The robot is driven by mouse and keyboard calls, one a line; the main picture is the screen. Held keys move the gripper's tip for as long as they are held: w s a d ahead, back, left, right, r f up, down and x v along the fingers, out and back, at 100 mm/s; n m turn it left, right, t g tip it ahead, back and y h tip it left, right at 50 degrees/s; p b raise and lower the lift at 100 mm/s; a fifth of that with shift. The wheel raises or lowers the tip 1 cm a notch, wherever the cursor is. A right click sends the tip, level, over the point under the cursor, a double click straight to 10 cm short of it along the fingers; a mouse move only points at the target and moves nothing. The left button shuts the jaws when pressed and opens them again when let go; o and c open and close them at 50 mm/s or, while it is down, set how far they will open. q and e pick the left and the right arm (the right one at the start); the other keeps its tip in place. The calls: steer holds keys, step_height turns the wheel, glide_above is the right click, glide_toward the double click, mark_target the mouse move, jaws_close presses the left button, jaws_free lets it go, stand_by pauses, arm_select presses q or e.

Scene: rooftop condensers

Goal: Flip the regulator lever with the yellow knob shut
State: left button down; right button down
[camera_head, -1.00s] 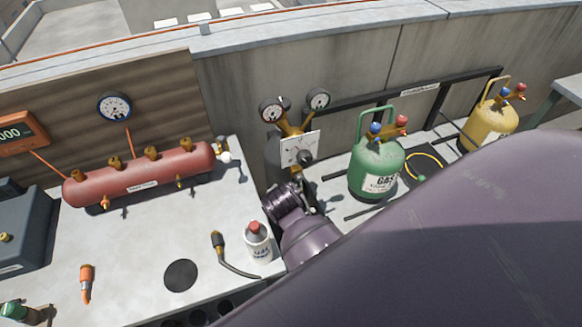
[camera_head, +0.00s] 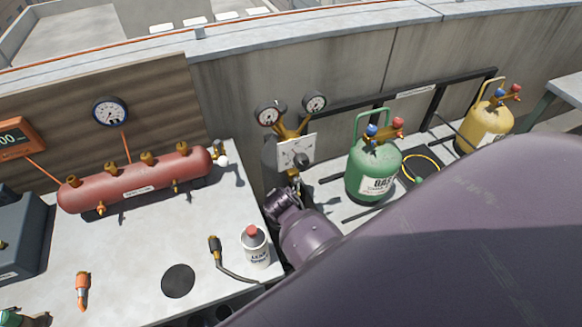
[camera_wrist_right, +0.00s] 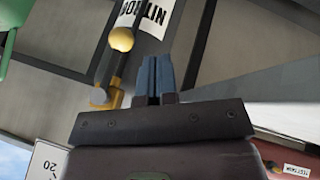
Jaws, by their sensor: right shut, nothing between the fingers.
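The yellow knob (camera_wrist_right: 122,38) sits on the end of a dark lever (camera_wrist_right: 114,68) in the right wrist view, with a brass pivot (camera_wrist_right: 106,97) at the lever's other end. My right gripper (camera_wrist_right: 155,72) is shut and empty, its blue-grey fingertips just right of the lever in that view; I cannot tell whether they touch it. In the head view the regulator (camera_head: 288,130) carries two gauges and a white plate, and my right wrist is just below it. The yellow knob cannot be made out there. My left gripper is not in view.
A white bottle with a red cap (camera_head: 255,246) stands on the bench (camera_head: 130,245) beside my right wrist. A red manifold (camera_head: 135,178) lies behind it. A green gas cylinder (camera_head: 373,170) and a yellow one (camera_head: 483,128) stand to the right.

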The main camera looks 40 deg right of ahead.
mark_target(296, 190)
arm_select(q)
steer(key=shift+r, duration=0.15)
arm_select(e)
steer(key=d, duration=0.1)
steer(key=w+d+f, duration=0.1)
steer(key=d, duration=0.1)
steer(key=shift+w+d+f, duration=0.15)
steer(key=shift+d+f, duration=0.2)
steer(key=shift+d, duration=0.05)
